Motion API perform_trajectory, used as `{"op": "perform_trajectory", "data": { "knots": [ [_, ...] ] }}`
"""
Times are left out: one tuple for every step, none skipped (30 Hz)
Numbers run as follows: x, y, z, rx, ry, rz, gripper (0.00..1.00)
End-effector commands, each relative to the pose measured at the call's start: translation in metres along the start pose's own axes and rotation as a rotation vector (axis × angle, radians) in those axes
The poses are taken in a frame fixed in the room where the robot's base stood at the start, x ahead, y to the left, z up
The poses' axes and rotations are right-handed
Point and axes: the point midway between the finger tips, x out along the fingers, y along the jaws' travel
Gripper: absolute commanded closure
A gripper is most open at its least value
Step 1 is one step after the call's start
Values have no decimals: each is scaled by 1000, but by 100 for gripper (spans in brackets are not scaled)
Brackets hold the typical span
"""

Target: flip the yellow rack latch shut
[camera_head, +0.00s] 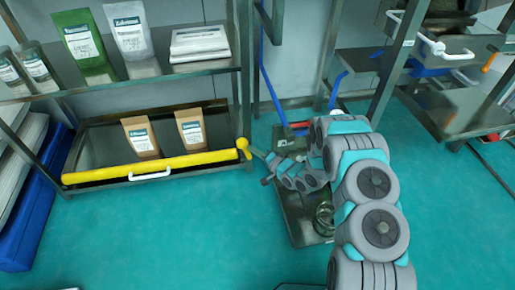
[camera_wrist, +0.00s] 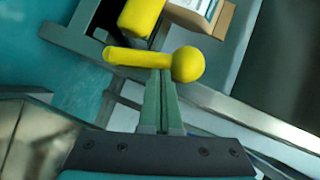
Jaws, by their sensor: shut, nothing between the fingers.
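The yellow rack latch (camera_head: 243,146) is at the right end of a long yellow bar (camera_head: 155,166) across the front of the rack's low shelf, by the right post. In the wrist view the latch (camera_wrist: 186,64) shows a round knob at the right and a short arm reaching left. The end of the yellow bar (camera_wrist: 140,16) lies just above it. My gripper (camera_head: 256,155) is shut and empty, just right of the latch. In the wrist view my gripper's tips (camera_wrist: 160,76) meet the latch's lower edge; I cannot tell whether they touch it. The tips partly hide the metal post behind.
Two brown packets (camera_head: 141,138) stand on the low shelf behind the bar, which has a white handle (camera_head: 150,175). Pouches stand on the upper shelf (camera_head: 150,77). A metal plate (camera_head: 303,222) lies below my arm. A blue bin (camera_head: 30,225) is at the left. The teal floor in front is clear.

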Motion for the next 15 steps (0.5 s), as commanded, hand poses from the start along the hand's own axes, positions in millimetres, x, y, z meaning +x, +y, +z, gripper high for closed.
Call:
{"op": "perform_trajectory", "data": {
  "knots": [
    [2, -7, 4, -36, -4, 23, 100],
    [3, -7, 6, -59, -4, 40, 100],
    [4, -8, 7, -91, -4, 62, 100],
    [6, -9, 9, -116, -5, 77, 100],
    [7, -10, 10, -141, -3, 92, 100],
    [9, -12, 13, -173, -3, 111, 100],
    [10, -12, 14, -197, -2, 126, 100],
    [11, -12, 16, -220, -2, 142, 100],
    [13, -12, 19, -252, -4, 164, 100],
    [14, -12, 20, -275, -3, 182, 100],
    [15, -12, 23, -299, -4, 197, 100],
    [17, -12, 25, -330, -4, 218, 100],
    [18, -12, 28, -354, -3, 233, 100],
    [19, -11, 29, -377, -3, 249, 100],
    [21, -11, 32, -409, -4, 271, 100]
  ]
}}
